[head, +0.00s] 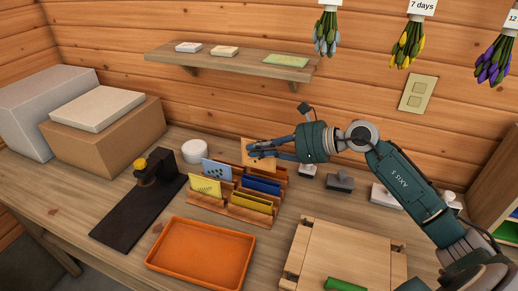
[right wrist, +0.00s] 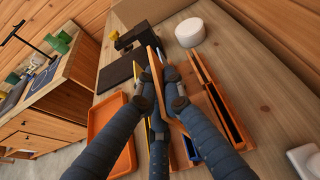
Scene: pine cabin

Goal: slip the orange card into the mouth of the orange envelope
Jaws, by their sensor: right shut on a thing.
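My right gripper (head: 262,152) is shut on the orange card (head: 247,155), above the back of a wooden rack. In the right wrist view the fingers (right wrist: 158,78) press the card (right wrist: 153,58) from both sides. The orange envelope (head: 278,171) stands at the back of the rack, below and slightly right of the gripper. In the right wrist view it seems to be the long orange slot (right wrist: 232,122) to the right of the card. The card is apart from it there. My left gripper is not in view.
The rack (head: 236,213) also holds a blue envelope (head: 261,185), a yellow envelope (head: 251,201), a blue card (head: 216,169) and a yellow card (head: 205,187). An orange tray (head: 202,284) lies in front. A white round container (head: 195,151) stands behind left. Stamps (head: 339,182) stand right.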

